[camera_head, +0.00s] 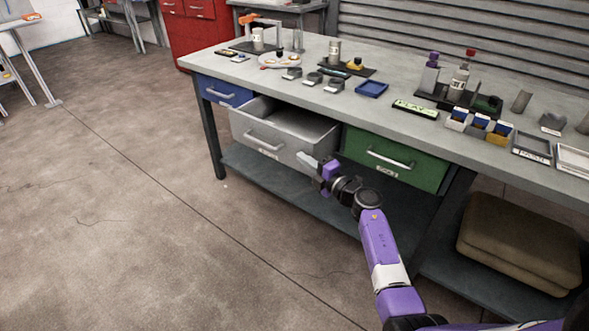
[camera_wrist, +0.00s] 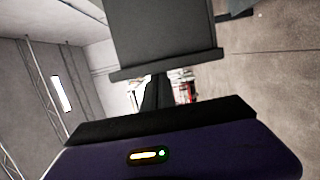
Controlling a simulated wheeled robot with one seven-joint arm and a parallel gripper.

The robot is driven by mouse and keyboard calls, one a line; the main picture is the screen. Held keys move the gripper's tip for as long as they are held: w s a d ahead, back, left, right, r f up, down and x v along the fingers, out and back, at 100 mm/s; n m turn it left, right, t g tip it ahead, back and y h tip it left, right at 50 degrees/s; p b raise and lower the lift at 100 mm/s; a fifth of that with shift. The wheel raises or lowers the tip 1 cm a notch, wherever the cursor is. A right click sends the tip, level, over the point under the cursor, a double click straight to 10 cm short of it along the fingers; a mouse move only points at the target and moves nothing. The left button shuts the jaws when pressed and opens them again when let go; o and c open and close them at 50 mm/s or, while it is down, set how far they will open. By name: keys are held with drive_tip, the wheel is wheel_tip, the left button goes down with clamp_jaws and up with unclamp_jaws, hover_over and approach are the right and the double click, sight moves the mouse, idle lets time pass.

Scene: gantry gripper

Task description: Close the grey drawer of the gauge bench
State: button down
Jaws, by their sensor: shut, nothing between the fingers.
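The grey drawer (camera_head: 250,142) of the gauge bench (camera_head: 302,90) is pulled out, and its empty-looking inside shows from above in the head view. Its front has a light handle and a label. My gripper (camera_head: 303,157) is shut and empty. In the head view its tip overlaps the right end of the drawer front; I cannot tell whether it touches. In the wrist view, dark gripper parts and a purple housing fill much of the picture, and I cannot make out the drawer there.
A blue drawer (camera_head: 222,92) on the left and a green drawer (camera_head: 395,160) on the right look shut. Small parts, trays and bottles stand on the bench top. The floor (camera_head: 110,200) left of the bench is clear.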

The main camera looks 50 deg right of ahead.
sight(320, 150)
drive_tip(key=d+b, duration=0.1)
drive_tip(key=d, duration=0.6)
drive_tip(key=shift+w+d, duration=0.15)
drive_tip(key=shift+d, duration=0.2)
